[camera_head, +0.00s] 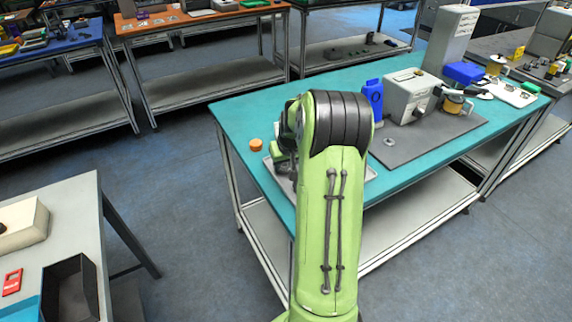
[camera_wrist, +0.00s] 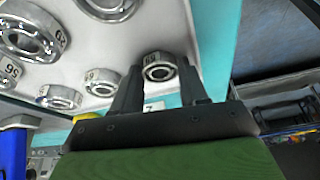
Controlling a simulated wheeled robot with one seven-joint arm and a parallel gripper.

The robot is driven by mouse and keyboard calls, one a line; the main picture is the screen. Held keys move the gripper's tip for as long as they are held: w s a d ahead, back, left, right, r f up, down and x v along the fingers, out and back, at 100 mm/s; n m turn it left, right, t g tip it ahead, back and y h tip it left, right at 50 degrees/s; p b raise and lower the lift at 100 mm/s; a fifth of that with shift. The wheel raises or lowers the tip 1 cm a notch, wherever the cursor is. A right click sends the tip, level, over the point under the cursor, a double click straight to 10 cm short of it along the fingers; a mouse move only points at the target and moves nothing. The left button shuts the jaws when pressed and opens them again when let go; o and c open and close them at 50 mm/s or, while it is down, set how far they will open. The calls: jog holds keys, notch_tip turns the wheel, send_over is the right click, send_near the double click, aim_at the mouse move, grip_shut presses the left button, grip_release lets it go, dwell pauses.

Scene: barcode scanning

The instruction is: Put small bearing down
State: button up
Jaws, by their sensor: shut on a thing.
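My gripper (camera_wrist: 160,80) is shut on a small metal bearing (camera_wrist: 160,67), which sits between its two dark fingertips in the wrist view. The bearing is over or on a light grey tray (camera_wrist: 118,47); I cannot tell whether it touches the tray. Other metal bearings of several sizes sit on that tray, among them a large one (camera_wrist: 32,33) and a small one (camera_wrist: 101,80). In the head view the tray (camera_head: 371,173) lies on the teal table (camera_head: 236,106), mostly behind my green arm, and the held bearing is hidden.
An orange round object (camera_head: 256,145) stands left of my arm. A dark grey mat (camera_head: 420,142) to the right carries a small metal ring (camera_head: 389,142) and a grey machine (camera_head: 408,97). The table's left edge is close to the tray.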

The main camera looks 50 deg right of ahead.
jog(key=shift+r, duration=0.1)
jog(key=o, duration=0.9)
